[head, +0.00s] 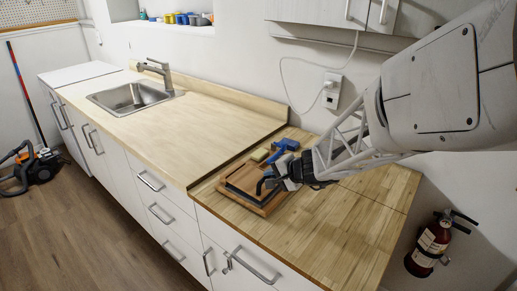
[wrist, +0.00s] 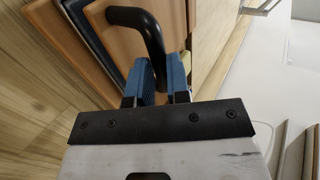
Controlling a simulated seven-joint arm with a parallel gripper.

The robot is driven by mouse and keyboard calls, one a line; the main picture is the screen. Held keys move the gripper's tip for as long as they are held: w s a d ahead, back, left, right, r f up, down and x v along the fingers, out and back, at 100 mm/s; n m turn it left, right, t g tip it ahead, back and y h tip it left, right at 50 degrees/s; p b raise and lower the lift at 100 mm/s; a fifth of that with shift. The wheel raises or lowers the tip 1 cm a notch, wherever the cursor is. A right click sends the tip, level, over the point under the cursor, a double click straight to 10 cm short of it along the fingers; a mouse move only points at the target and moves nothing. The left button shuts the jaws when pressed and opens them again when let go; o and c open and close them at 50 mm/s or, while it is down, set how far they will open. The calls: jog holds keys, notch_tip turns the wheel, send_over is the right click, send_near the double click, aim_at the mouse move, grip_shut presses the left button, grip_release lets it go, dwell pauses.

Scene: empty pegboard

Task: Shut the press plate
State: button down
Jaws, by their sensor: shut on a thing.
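The press (head: 264,207) is a low wooden block with a dark layer on it, on the wooden counter. Its upper wooden plate (wrist: 115,42) lies over the dark layer (wrist: 88,35) in the wrist view. I cannot tell whether the plate is fully down or slightly raised. A black curved handle (wrist: 140,18) rises from the plate. My gripper (head: 273,183) is at the press, and its blue-padded fingers (wrist: 161,78) are shut on the handle. The gripper hides part of the plate in the head view.
A white cord hangs from a wall outlet (head: 332,90) behind the counter. The counter right of the press is bare. A sink (head: 135,97) is far left.

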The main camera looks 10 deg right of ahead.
jog(key=shift+f, duration=0.1)
jog(key=c, duration=1.1)
grip_release()
jog(key=v, duration=0.8)
jog(key=shift+a, duration=0.1)
